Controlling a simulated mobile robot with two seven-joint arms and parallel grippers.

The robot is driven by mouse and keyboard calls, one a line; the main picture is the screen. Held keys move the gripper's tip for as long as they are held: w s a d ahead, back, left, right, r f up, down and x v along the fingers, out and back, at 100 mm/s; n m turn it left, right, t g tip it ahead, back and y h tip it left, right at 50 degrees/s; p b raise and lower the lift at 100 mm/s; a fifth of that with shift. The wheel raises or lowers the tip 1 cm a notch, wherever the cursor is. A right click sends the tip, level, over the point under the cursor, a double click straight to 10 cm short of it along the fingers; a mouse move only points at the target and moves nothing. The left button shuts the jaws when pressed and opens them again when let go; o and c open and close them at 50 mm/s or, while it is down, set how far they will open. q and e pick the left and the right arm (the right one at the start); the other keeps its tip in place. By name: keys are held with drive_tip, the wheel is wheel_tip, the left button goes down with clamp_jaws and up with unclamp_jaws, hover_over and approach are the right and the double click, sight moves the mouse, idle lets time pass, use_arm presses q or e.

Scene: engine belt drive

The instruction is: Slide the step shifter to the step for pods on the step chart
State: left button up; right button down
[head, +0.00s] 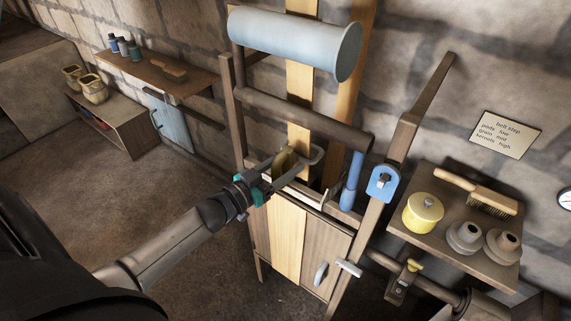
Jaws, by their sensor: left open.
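The step chart (505,133) hangs on the wall at the right; under "belt step" it reads pods low, grain mid, kernels high. I cannot tell for sure which part is the step shifter. A blue upright handle (352,182) stands at the right of the wooden machine frame, and a blue bracket (383,183) sits on the frame's right post. My left gripper (301,161) is open at the frame's middle, left of the blue handle and apart from it. An olive-yellow piece (285,163) shows beside its fingers; contact is unclear. My right gripper is not in view.
A pale drum (295,43) and tan belts (299,90) are above, with a dark roller (300,118) below the drum. A shelf (432,240) at right holds a yellow pot (422,213), a brush (478,192) and grey pieces. A yellow knob (414,265) is below it.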

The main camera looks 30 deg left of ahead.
use_arm(q)
clamp_jaws()
idle(0.5)
idle(1.0)
